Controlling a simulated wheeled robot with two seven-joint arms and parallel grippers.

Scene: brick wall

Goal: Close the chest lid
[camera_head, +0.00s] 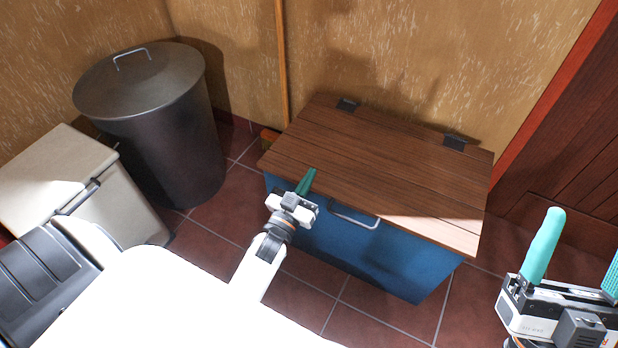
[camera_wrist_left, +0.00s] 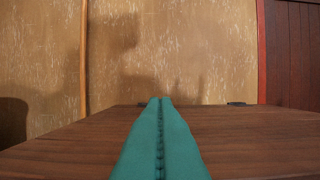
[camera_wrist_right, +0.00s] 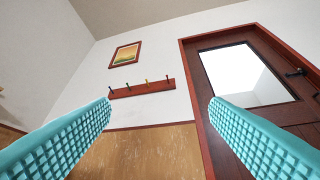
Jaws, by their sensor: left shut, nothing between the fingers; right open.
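The chest is a blue box (camera_head: 360,252) with a brown wooden plank lid (camera_head: 385,165), a metal handle on its front and dark hinges at the back. The lid lies flat over the box and looks down; I cannot tell whether a small gap is left. My left gripper (camera_head: 307,180) is shut and empty at the lid's front edge, left of the handle. In the left wrist view its teal fingers (camera_wrist_left: 161,140) are pressed together in front of the lid top (camera_wrist_left: 240,142). My right gripper (camera_head: 578,262) is open and empty, right of the chest.
A dark metal bin (camera_head: 160,140) with a lid stands left of the chest, with a beige box-shaped bin (camera_head: 125,195) nearer me. The wall is close behind the chest. A dark red wooden door (camera_head: 570,150) is at the right. Tiled floor (camera_head: 335,300) shows in front.

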